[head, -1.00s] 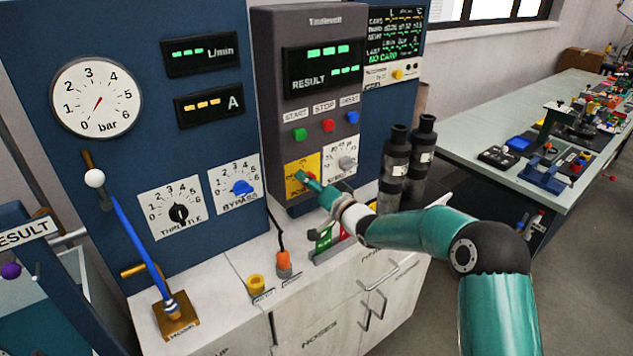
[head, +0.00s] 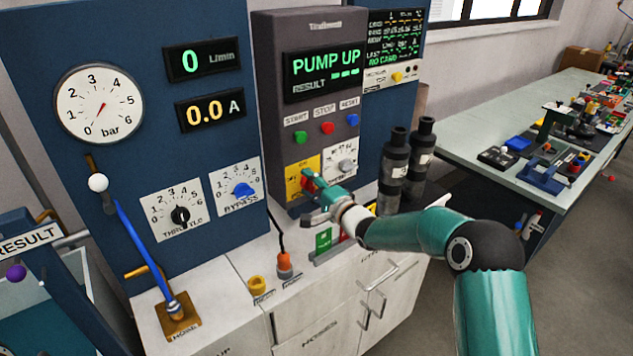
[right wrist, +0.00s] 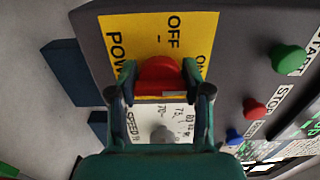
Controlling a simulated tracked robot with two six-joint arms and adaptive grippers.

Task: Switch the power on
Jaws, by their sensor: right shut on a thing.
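The yellow power plate (head: 291,182) sits low on the grey control box (head: 266,110); in the right wrist view the plate (right wrist: 140,30) shows the words POWER, OFF and ON. The red power knob (right wrist: 158,74) is on this plate. My right gripper (right wrist: 160,92) is shut on the knob, one finger on each side; in the head view the gripper (head: 312,184) partly hides it. The box display (head: 325,63) reads PUMP UP. The flow readout (head: 203,59) shows 0 L/min and the current readout (head: 209,108) shows 0.0 A. My left gripper is not in view.
Above the plate are green START (head: 300,137), red STOP (head: 327,128) and blue RESET (head: 353,119) buttons. The speed dial (head: 343,155) is right beside it. Two dark cylinders (head: 393,165) stand to the right. A blue hose lever (head: 141,243) rises at the left.

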